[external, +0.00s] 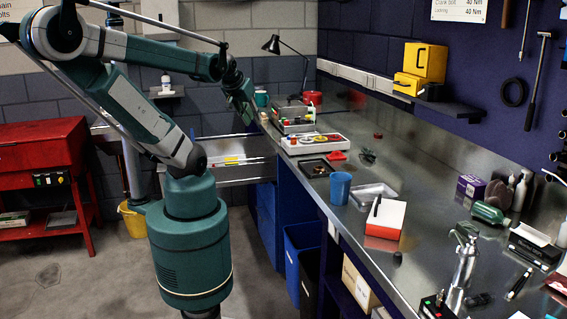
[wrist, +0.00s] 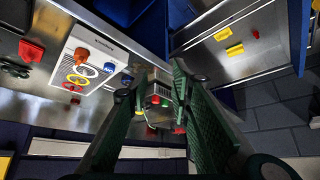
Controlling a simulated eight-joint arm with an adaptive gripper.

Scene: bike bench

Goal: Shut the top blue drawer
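The top drawer (external: 232,174) is pulled out from the bench's left side in the external view, its grey metal interior holding small yellow and red items. My arm partly covers its outer end. In the wrist view the open drawer (wrist: 270,52) is at the upper right, with yellow pieces, a small red piece and a blue edge. My gripper (external: 246,112) hangs above the drawer's far side, near the bench edge. In the wrist view my gripper (wrist: 152,82) has its two green fingers apart, with nothing held between them. I see no contact with the drawer.
The bench top (external: 345,155) carries a white tray of coloured rings (external: 313,142), a grey caddy (external: 294,122) and a desk lamp (external: 290,60) near the gripper. Blue cabinet fronts (external: 266,215) lie below. A red cabinet (external: 40,150) stands left.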

